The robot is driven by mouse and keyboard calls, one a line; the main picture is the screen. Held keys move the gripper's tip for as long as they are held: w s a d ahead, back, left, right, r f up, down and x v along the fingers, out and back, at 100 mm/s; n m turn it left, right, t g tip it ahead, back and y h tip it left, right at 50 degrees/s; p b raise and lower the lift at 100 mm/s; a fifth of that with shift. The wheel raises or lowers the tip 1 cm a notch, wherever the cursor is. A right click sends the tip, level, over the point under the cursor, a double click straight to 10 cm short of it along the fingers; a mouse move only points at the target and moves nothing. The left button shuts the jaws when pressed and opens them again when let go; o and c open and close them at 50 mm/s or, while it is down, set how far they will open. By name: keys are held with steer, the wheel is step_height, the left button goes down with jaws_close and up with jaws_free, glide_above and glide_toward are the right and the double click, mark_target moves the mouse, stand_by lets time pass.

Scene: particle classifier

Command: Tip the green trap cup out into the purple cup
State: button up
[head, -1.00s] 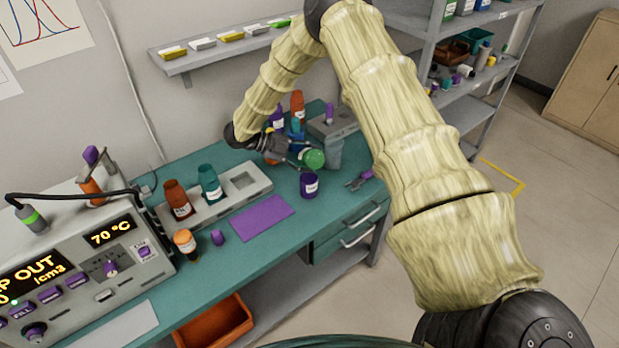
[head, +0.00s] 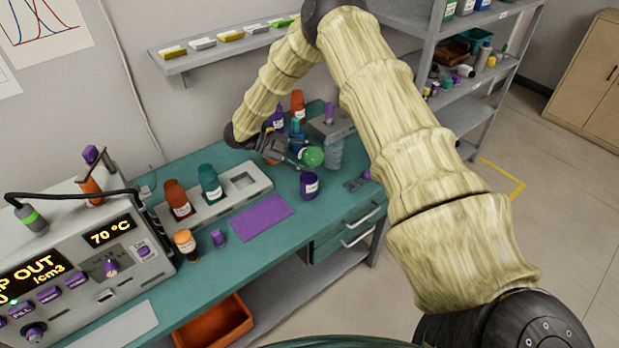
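The green trap cup (head: 313,157) is tilted over on its side at the fingers of my gripper (head: 299,158), which comes from the left and appears shut on it. A bit of its white label shows. The purple cup (head: 309,187) stands upright on the teal bench, with a white label on its front. The green cup is above and just behind the purple cup in the head view. I cannot tell whether anything is flowing out, and the inside of the purple cup is hard to see.
Orange, purple and blue bottles stand behind my gripper. A grey rack (head: 232,201) with a teal bottle (head: 210,182) and a red-brown bottle (head: 177,199) is to the left. A purple mat (head: 262,218) lies in front.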

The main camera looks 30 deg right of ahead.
stand_by(0.8)
steer(key=shift+s+a+r+m+t, duration=0.1)
steer(key=shift+s+r+m+t, duration=0.1)
steer(key=shift+m+t, duration=0.35)
steer(key=shift+s+r+m+t, duration=0.1)
steer(key=shift+s+m+t, duration=0.1)
steer(key=shift+m+t, duration=0.3)
steer(key=shift+s+f+m+t+b, duration=0.15)
steer(key=shift+f+m+t+b, duration=0.2)
steer(key=shift+f+t+b, duration=0.35)
steer(key=shift+s+a+f+m+t+b, duration=0.1)
steer(key=shift+s+m+t+b, duration=0.2)
steer(key=shift+m+t+b, duration=0.45)
steer(key=shift+s+f+m+t+b, duration=0.1)
steer(key=shift+s+m+t+b, duration=0.15)
steer(key=shift+m+t+b, duration=0.45)
steer(key=b, duration=0.1)
steer(key=s+m+t+b, duration=0.1)
steer(key=b, duration=0.1)
steer(key=shift+s+a+f+h, duration=0.1)
steer(key=shift+s+h, duration=0.15)
steer(key=shift+h, duration=0.15)
steer(key=shift+s+r+m+t+b, duration=0.1)
steer(key=shift+r+m+t+b, duration=0.45)
steer(key=shift+b, duration=0.5)
steer(key=shift+t+b, duration=0.35)
steer(key=shift+b, duration=0.65)
